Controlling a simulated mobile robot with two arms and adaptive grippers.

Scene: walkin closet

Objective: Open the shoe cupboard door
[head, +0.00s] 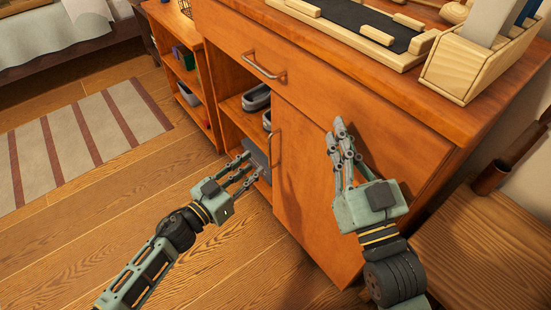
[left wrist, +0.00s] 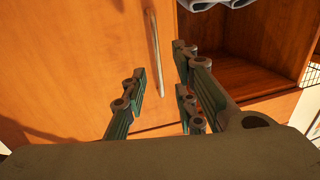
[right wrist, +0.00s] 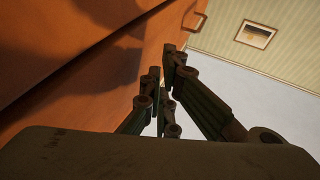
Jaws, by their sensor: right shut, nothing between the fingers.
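The shoe cupboard (head: 390,143) is orange-brown wood. Its lower right door (head: 305,205) looks shut, and its upright metal bar handle (head: 275,152) is near the door's left edge. My left gripper (head: 247,165) is open in front of the cupboard, low beside the handle. In the left wrist view the handle (left wrist: 154,45) shows beyond and between the open fingers (left wrist: 162,75); contact cannot be made out. My right gripper (head: 341,130) is shut and empty, close to the cupboard front right of the handle. Its fingers (right wrist: 160,85) also show in the right wrist view.
A drawer with a bar handle (head: 263,66) is above the door. Open shelves left of the door hold grey shoes (head: 257,98). A wooden tray (head: 352,25) and box (head: 470,70) stand on top. A striped rug (head: 85,140) lies left; the front floor is clear.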

